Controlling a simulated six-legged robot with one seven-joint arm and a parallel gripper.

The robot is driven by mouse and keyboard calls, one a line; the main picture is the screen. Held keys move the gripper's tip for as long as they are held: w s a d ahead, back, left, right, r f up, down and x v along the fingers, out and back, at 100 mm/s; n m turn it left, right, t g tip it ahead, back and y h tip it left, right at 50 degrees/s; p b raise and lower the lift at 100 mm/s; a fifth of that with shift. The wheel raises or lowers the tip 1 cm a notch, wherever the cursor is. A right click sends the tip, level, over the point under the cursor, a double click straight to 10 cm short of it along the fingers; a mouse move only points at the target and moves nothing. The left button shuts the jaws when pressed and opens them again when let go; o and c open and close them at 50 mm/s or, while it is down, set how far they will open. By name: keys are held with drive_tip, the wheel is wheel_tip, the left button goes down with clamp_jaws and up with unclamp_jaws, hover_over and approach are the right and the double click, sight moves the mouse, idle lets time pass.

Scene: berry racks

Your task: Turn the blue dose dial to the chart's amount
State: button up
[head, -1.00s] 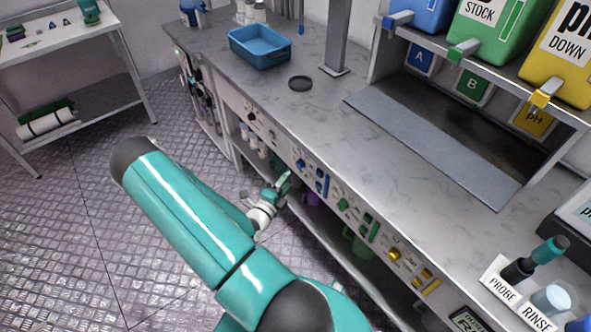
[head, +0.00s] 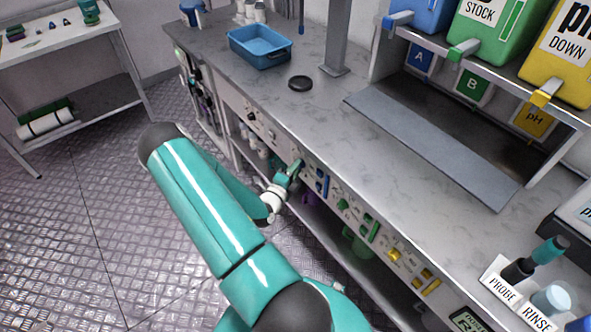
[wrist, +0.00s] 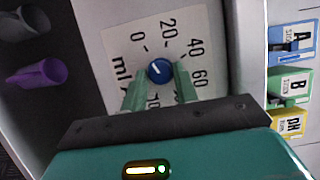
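The blue dose dial (wrist: 159,70) shows in the wrist view on a white scale plate (wrist: 118,50) marked 0, 20, 40, 60 in ml. A white mark on the dial points up and left, roughly toward the 0. My gripper (wrist: 160,76) has its two green fingertips on either side of the dial, with a narrow gap seeming to show at each side. In the head view my gripper (head: 295,170) is at the bench's front panel and hides the dial. I do not see a dose chart in either view.
Blue, green and yellow controls line the front panel (head: 345,207) to the right. The wrist view shows coloured A, B and pH labels (wrist: 291,85) at right and a purple cup (wrist: 38,74) at left. A blue tray (head: 262,50) stands on the bench; the floor at left is clear.

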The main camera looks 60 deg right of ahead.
drive_tip(key=shift+m, duration=0.5)
drive_tip(key=m, duration=0.2)
drive_tip(key=m+g+h, duration=0.1)
drive_tip(key=m, duration=0.1)
drive_tip(key=m+h, duration=0.1)
drive_tip(key=shift+w+f+m+g, duration=0.1)
drive_tip(key=shift+f+m+g, duration=0.2)
drive_tip(key=shift+m, duration=0.1)
drive_tip(key=m+g+y, duration=0.1)
drive_tip(key=m+g, duration=0.3)
drive_tip(key=m, duration=0.5)
drive_tip(key=m+g+y, duration=0.2)
drive_tip(key=m+g, duration=0.1)
drive_tip(key=m, duration=0.6)
drive_tip(key=w+m+g+y, duration=0.1)
drive_tip(key=m+g, duration=0.3)
drive_tip(key=m, duration=0.6)
drive_tip(key=shift+d+g, duration=0.3)
drive_tip(key=shift+d, duration=0.05)
drive_tip(key=shift+m, duration=0.3)
drive_tip(key=o, duration=1)
drive_tip(key=shift+c, duration=0.2)
drive_tip(key=shift+w, duration=0.1)
